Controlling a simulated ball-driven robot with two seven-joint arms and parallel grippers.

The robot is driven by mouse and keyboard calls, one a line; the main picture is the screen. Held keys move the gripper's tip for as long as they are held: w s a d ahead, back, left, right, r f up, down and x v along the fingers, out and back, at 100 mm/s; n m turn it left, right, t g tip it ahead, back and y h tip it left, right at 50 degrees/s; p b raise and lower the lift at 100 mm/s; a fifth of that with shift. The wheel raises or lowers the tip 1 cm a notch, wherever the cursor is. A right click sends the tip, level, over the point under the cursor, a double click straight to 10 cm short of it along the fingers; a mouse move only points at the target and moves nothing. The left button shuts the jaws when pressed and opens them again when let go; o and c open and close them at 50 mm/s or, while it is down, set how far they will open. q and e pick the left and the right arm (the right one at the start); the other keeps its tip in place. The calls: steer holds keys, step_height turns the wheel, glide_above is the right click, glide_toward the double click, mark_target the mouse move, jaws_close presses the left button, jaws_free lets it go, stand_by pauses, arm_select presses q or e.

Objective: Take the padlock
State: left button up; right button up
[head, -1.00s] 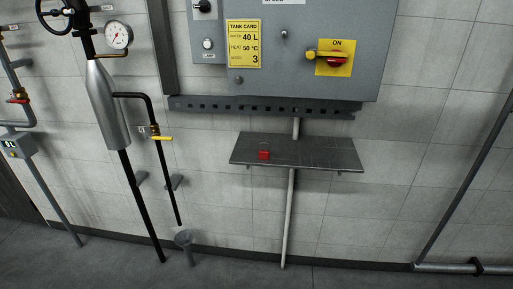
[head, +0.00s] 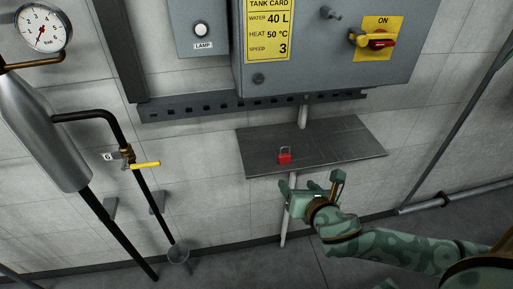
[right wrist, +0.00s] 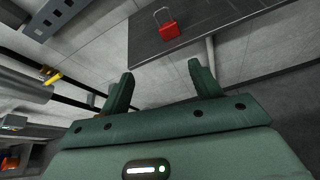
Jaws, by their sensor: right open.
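The padlock (head: 285,157) is small and red with a grey shackle. It stands on a dark grey wall shelf (head: 340,146), left of the shelf's middle. In the right wrist view the padlock (right wrist: 169,30) is at the top, beyond the fingers, with its shackle showing. My right gripper (head: 312,182) is below and in front of the shelf's front edge in the head view. Its fingers are spread apart with nothing between them (right wrist: 159,88). It is apart from the padlock. My left gripper is not in view.
A grey control box (head: 320,50) with a yellow and red ON switch (head: 374,40) hangs above the shelf. A slotted rail (head: 215,107) runs between them. At left are a pipe with a yellow-handled valve (head: 143,164) and a gauge (head: 42,28).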

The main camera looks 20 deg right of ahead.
steer(key=n, duration=0.1)
steer(key=n+h+b, duration=0.1)
steer(key=b, duration=0.1)
glide_toward(285, 160)
steer(key=w+f, duration=0.1)
steer(key=w, duration=0.3)
steer(key=w+d+f+b, duration=0.1)
steer(key=w+d+f, duration=0.1)
steer(key=w, duration=0.1)
steer(key=shift+w+f+b, duration=0.15)
steer(key=shift+f+b, duration=0.1)
steer(key=shift+b, duration=0.1)
steer(key=shift+w+f, duration=0.1)
steer(key=shift+w, duration=0.3)
steer(key=shift+c, duration=0.6)
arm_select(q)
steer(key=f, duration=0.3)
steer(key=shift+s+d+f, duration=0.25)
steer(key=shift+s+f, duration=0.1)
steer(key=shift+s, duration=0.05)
arm_select(e)
steer(key=c, duration=1)
